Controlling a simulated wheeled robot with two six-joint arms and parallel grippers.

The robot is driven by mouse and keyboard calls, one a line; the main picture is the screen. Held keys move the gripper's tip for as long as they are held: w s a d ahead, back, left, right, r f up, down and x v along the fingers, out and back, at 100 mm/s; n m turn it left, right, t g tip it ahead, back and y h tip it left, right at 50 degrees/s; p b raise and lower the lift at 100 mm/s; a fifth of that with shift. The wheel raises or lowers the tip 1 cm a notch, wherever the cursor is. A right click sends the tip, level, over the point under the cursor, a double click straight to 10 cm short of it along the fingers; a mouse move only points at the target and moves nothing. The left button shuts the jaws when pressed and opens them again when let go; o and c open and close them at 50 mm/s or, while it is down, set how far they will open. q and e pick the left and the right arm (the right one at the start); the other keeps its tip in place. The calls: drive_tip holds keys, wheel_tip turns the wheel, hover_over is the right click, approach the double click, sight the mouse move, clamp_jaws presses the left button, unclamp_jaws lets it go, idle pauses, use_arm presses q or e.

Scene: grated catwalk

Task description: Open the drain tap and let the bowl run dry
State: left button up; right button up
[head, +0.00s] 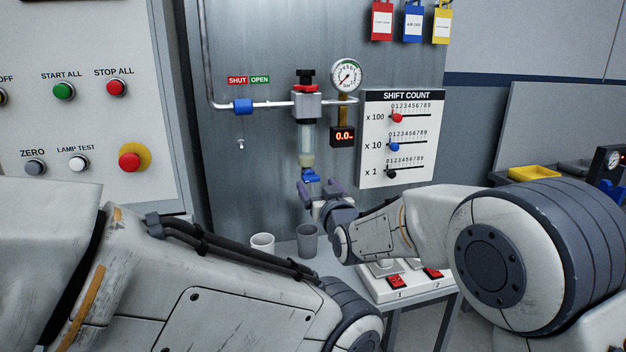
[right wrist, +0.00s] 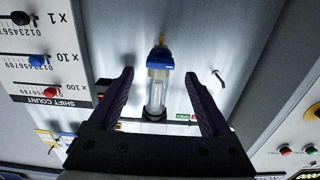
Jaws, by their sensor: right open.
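The clear bowl (head: 306,146) hangs under the grey filter body on the metal panel, with a yellowish layer at its bottom. The blue drain tap (head: 311,176) sits at the bowl's lower end. My right gripper (head: 317,190) is open just below the tap, its fingers partly overlapping in the head view. In the right wrist view the picture is upside down: the bowl (right wrist: 157,92) shows between the open fingers, and the blue tap (right wrist: 160,58) lies beyond the fingertips. The fingers appear apart from both. My left gripper is out of view.
A white cup (head: 262,243) and a grey cup (head: 307,240) stand on the small table below. A gauge (head: 346,75), a display (head: 343,136) and the shift count board (head: 402,138) are close right of the bowl. A pipe with a blue valve (head: 243,107) runs left.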

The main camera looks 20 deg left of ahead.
sight(313, 180)
drive_tip(key=shift+p+x, duration=0.35)
drive_tip(key=shift+x, duration=1.9)
clamp_jaws()
